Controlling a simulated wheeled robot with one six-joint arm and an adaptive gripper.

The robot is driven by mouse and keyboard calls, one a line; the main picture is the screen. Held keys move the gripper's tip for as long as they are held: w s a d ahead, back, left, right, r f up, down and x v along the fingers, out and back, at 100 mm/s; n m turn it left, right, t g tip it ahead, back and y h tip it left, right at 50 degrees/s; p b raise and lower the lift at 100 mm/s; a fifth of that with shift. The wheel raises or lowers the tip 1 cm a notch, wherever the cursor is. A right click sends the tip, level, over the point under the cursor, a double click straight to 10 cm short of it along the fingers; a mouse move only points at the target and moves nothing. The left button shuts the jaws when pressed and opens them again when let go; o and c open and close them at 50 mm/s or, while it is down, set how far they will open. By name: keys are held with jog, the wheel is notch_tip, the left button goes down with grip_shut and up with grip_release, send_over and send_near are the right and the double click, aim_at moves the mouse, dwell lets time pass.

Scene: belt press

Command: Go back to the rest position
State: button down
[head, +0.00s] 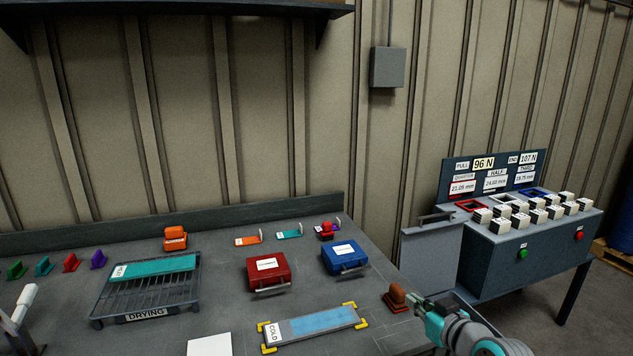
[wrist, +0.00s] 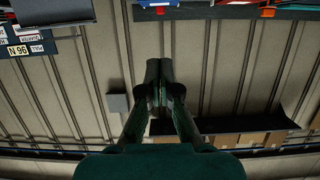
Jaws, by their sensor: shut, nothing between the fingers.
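My gripper (head: 423,304) is at the lower right in the head view, at the bench's right edge, beside a brown-orange knob-like object (head: 397,296). In the wrist view my gripper (wrist: 158,66) has its two dark fingers together, with nothing between them. The wrist picture is upside down and shows the ribbed wall (wrist: 225,70) ahead of the fingers. Whether the gripper touches the brown-orange object cannot be told from here.
The bench holds a drying rack (head: 187,308), a red case (head: 250,271), a blue case (head: 344,272) and a blue strip on a COLD plate (head: 272,336). A grey console (head: 480,262) with white blocks stands at the right. A shelf (head: 180,8) hangs above.

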jog(key=s+a+f+m+h, duration=0.2)
jog(key=s+f+m+h, duration=0.2)
jog(key=s+f, duration=1.8)
jog(key=s+r, duration=0.3)
jog(key=s, duration=1.3)
jog(key=s+a+r+t, duration=0.1)
jog(key=s+r, duration=0.3)
jog(key=s, duration=1.1)
jog(key=shift+s+a+h, duration=0.15)
jog(key=shift+s+h, duration=0.15)
jog(key=shift+s, duration=0.1)
